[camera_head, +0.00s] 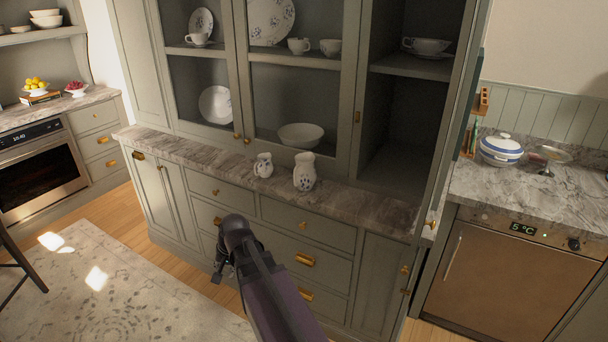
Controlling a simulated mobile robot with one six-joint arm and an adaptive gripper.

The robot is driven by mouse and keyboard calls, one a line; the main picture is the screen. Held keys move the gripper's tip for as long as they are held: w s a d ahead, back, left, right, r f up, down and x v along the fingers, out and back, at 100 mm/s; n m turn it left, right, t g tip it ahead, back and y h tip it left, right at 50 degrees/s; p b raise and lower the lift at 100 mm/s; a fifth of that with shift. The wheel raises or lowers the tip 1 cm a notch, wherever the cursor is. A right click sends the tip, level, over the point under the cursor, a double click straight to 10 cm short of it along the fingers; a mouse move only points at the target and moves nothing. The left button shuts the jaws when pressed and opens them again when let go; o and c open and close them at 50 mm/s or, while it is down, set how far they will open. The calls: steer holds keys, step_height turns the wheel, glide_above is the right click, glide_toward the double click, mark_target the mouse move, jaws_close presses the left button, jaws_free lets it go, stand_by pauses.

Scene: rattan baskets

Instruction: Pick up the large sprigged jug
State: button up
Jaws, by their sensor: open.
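The large sprigged jug (305,172) stands upright on the marble ledge of the hutch. It is white with a dark sprig pattern. A smaller jug of similar pattern (264,165) stands on the ledge just to its left, with a small gap between them. My gripper (222,268) is at the end of my dark arm, in front of the drawers. It is below and to the left of both jugs, empty and open. It touches neither jug. The fingers are small and dark in this view.
The marble ledge (200,158) is clear left of the jugs and to their right. Glass-fronted doors (237,70) rise behind it, with plates, cups and a bowl (300,135) inside. An open door (455,130) stands at right. A lidded pot (500,150) is on the right counter.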

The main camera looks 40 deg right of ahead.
steer(key=w+d+r+m+t+p, duration=0.25)
steer(key=w+d+r+m, duration=0.2)
steer(key=d+m, duration=0.35)
steer(key=w+d+r+m+t+p, duration=0.1)
steer(key=w+d+r+m+t, duration=0.4)
steer(key=d, duration=0.6)
steer(key=d+r+m+t+h+p, duration=0.1)
steer(key=d+r+m+h, duration=0.1)
steer(key=d+m, duration=0.6)
steer(key=d+r+m+t+h+p, duration=0.1)
steer(key=d+r+m, duration=0.4)
steer(key=d, duration=1)
steer(key=m+t+h, duration=0.1)
steer(key=m, duration=0.2)
steer(key=shift+w+d+r, duration=0.25)
steer(key=shift+w+d, duration=0.05)
steer(key=shift+d, duration=0.1)
steer(key=shift+w+f, duration=0.1)
steer(key=b, duration=0.3)
glide_above(303, 174)
steer(key=s+a, duration=0.1)
steer(key=s, duration=0.1)
steer(key=shift+w+f, duration=0.1)
steer(key=shift+f, duration=1.5)
